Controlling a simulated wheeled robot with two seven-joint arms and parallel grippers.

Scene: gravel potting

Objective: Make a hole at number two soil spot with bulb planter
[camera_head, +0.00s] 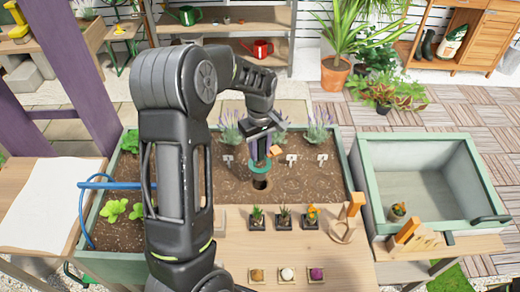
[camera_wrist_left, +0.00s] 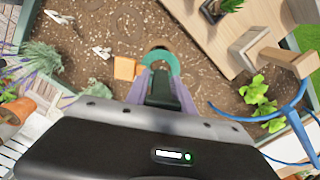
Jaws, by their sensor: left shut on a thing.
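My left gripper (camera_head: 262,143) is shut on the bulb planter, which has a teal ring (camera_head: 261,165) and an orange wooden handle end (camera_head: 275,151). In the left wrist view the ring (camera_wrist_left: 160,63) and orange wood (camera_wrist_left: 124,68) sit just beyond the purple fingers (camera_wrist_left: 160,92). I cannot tell whether the planter touches the soil. White markers (camera_head: 228,159) stand in the bed; their numbers are unreadable, and part of the row is hidden by the gripper. My right gripper is not in view.
Small potted plants (camera_head: 284,217) and several bulbs (camera_head: 287,274) sit on the wooden front ledge. Lavender (camera_head: 319,125) lines the bed's back. A blue hoop (camera_head: 84,205) stands at left.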

